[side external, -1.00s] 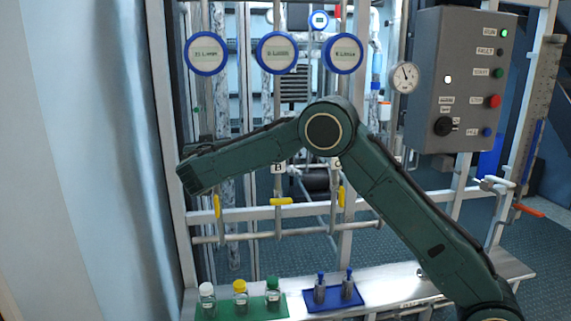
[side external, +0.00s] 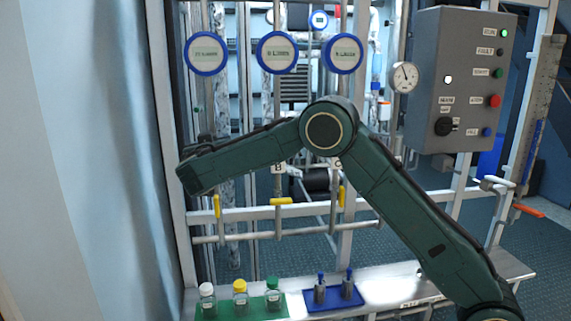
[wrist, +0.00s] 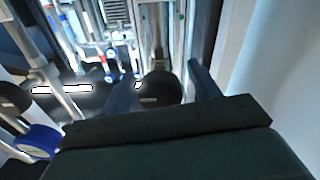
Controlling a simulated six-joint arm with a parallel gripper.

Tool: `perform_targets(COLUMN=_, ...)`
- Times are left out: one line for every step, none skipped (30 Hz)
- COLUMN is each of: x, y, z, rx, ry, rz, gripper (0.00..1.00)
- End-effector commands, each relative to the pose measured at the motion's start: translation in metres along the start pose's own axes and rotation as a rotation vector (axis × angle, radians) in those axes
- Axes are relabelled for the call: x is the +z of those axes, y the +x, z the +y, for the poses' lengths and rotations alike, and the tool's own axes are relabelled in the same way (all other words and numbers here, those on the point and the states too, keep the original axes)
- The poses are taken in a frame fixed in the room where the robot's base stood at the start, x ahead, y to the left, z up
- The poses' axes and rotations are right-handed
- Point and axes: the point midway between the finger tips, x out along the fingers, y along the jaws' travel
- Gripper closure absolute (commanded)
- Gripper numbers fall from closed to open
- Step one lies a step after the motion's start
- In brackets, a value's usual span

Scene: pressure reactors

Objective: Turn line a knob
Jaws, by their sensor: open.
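In the wrist view my gripper (wrist: 158,75) is open, with one dark finger on each side. A dark round knob-like thing (wrist: 162,90) with a small pale mark shows between the fingers. I cannot tell whether the fingers touch it. In the side view my arm reaches left across the frame and hides the part of line A above its yellow lever (side external: 217,207). My gripper is mostly hidden there. The line A knob itself cannot be made out in the side view. The lever hangs upright below my arm, beside the B lever (side external: 281,201) and the C lever (side external: 341,196).
Blue-rimmed round dials (side external: 206,54) hang above my arm. A grey control box (side external: 460,80) and a pressure gauge (side external: 405,77) are at right. Capped bottles on a green tray (side external: 212,315) and vials on a blue tray (side external: 318,304) stand below. A pale wall (side external: 90,160) is close at left.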

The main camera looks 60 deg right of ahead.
Motion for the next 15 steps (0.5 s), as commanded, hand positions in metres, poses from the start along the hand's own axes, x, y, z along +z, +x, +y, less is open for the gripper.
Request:
perform_targets(x=0.0, y=-0.003, z=0.0, rx=-0.001, ry=0.0, rz=0.0, gripper=0.39)
perform_targets(x=0.0, y=-0.004, z=-0.001, rx=-0.001, ry=0.0, rz=0.0, gripper=0.39)
perform_targets(x=0.0, y=-0.007, z=-0.001, rx=-0.002, ry=-0.001, rz=-0.001, gripper=0.39)
perform_targets(x=0.0, y=-0.01, z=-0.001, rx=-0.002, ry=-0.002, rz=-0.001, gripper=0.39)
perform_targets(x=0.0, y=-0.013, z=-0.001, rx=-0.002, ry=-0.002, rz=0.0, gripper=0.39)
perform_targets(x=0.0, y=-0.017, z=-0.001, rx=-0.003, ry=-0.001, rz=0.0, gripper=0.39)
perform_targets(x=0.0, y=-0.021, z=-0.001, rx=-0.003, ry=-0.001, rz=0.0, gripper=0.39)
perform_targets(x=0.0, y=-0.025, z=-0.001, rx=-0.003, ry=-0.001, rz=0.0, gripper=0.39)
perform_targets(x=-0.001, y=-0.03, z=-0.001, rx=-0.003, ry=-0.002, rz=0.001, gripper=0.39)
perform_targets(x=0.0, y=-0.035, z=-0.001, rx=-0.004, ry=-0.002, rz=0.0, gripper=0.39)
perform_targets(x=0.0, y=-0.04, z=-0.001, rx=-0.004, ry=-0.001, rz=-0.001, gripper=0.39)
perform_targets(x=0.0, y=-0.046, z=-0.001, rx=-0.003, ry=-0.002, rz=-0.001, gripper=0.39)
perform_targets(x=0.0, y=-0.051, z=-0.001, rx=-0.004, ry=-0.003, rz=-0.001, gripper=0.39)
perform_targets(x=0.0, y=-0.056, z=-0.001, rx=-0.004, ry=-0.001, rz=0.0, gripper=0.39)
perform_targets(x=0.0, y=-0.064, z=-0.001, rx=-0.004, ry=-0.002, rz=0.0, gripper=0.39)
